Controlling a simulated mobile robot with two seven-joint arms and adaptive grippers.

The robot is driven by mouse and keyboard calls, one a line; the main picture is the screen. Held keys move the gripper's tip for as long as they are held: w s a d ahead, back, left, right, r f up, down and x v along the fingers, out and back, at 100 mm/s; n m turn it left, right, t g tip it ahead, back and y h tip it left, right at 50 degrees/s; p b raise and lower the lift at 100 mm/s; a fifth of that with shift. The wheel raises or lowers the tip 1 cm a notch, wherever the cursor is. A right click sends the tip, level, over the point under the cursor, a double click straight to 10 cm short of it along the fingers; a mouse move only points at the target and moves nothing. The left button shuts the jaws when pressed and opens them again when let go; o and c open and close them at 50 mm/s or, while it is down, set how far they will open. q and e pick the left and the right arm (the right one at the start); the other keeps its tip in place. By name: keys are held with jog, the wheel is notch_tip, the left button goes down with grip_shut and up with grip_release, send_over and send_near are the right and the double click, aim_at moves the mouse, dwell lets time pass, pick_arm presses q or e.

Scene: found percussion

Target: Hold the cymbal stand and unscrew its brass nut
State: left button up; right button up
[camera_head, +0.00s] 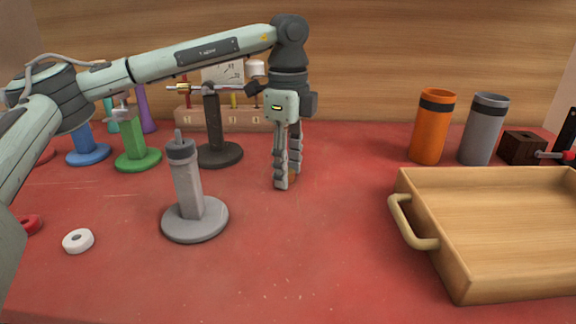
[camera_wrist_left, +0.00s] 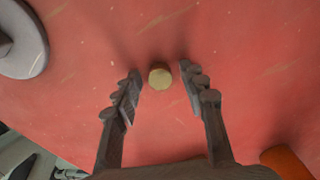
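A grey stand (camera_head: 188,190) with a round base stands upright left of centre in the head view. A thin bare peg shows at its top above a dark collar. Part of its base shows in the left wrist view (camera_wrist_left: 22,48). A round brass piece, which looks like the nut (camera_wrist_left: 160,76), is at the red tabletop in the left wrist view, between and just beyond my fingertips. My left gripper (camera_head: 288,180) points down to the right of the grey stand, with its fingers apart around the brass piece. In the head view the fingers mostly hide that piece. My right gripper is not in view.
A black stand (camera_head: 213,130) with a crossbar, a green stand (camera_head: 135,145) and a blue stand (camera_head: 84,142) stand behind. White (camera_head: 68,247) and red rings lie at left. A wooden tray (camera_head: 466,262), orange cup (camera_head: 430,130) and grey cup (camera_head: 482,132) are at right. The centre front is clear.

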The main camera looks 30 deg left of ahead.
pick_arm(q)
notch_tip(320, 180, up, 12)
jog(key=shift+r, duration=0.15)
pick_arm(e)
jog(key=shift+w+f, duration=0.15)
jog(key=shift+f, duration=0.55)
